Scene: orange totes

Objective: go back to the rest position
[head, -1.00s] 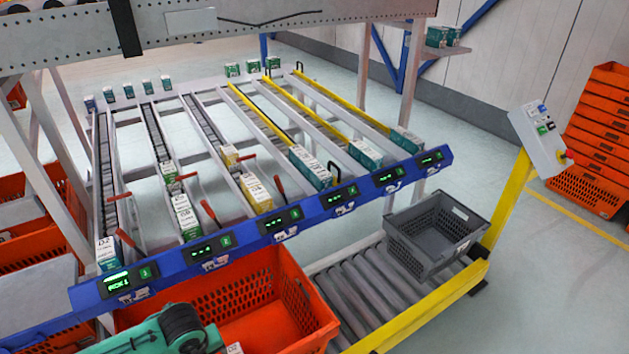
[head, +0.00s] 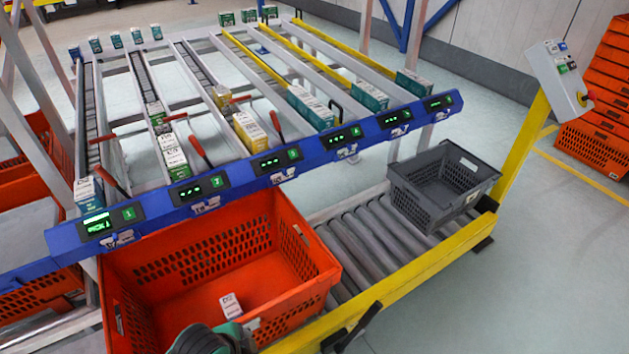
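A small white box (head: 230,305) with dark print rests inside the tote, close behind that arm part. Nothing in view shows a box held by me.
A sloped flow rack with a blue front rail (head: 215,187) stands behind the tote and holds several boxes in its lanes. A grey crate (head: 430,215) sits on the roller conveyor (head: 365,245) at right. A control post (head: 560,75) and stacked orange totes (head: 595,150) stand further right.

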